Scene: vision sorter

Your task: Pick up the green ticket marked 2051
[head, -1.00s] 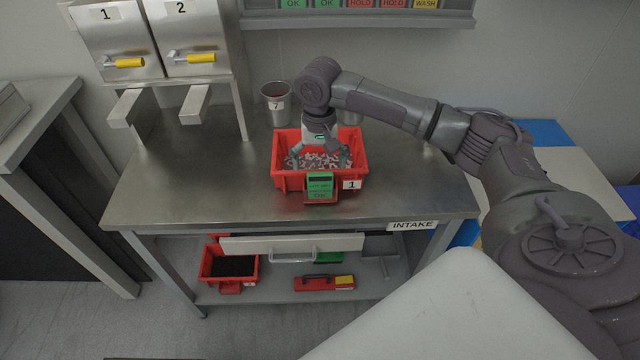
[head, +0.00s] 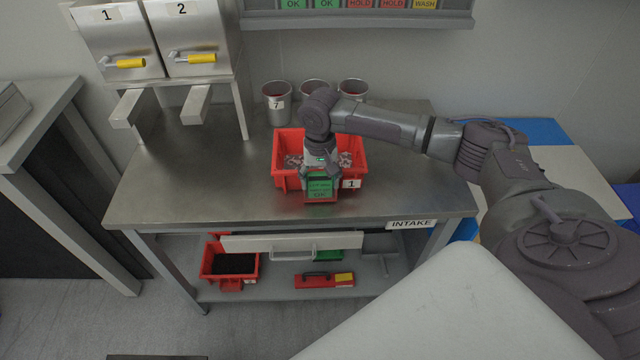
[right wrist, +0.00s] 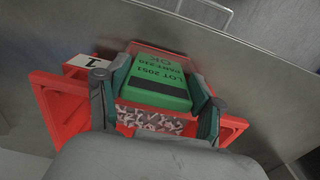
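The green ticket (head: 320,187) stands at the front wall of the red bin (head: 287,180) on the intake table. In the right wrist view the ticket (right wrist: 155,83) shows upside-down print reading LOT 2051 and OK. It sits in a red holder on the bin's front. My right gripper (head: 321,174) is over the bin's front edge, pointing down. Its two fingers are spread, one on each side of the ticket, very close to its edges; I see no clear contact. My left gripper is not in view.
The bin holds many small pale and reddish pieces (right wrist: 150,122). A label 1 (head: 351,184) is beside the ticket. Several metal cups (head: 277,103) stand behind the bin. The table's left part is clear. A shelf below holds another red bin (head: 207,262).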

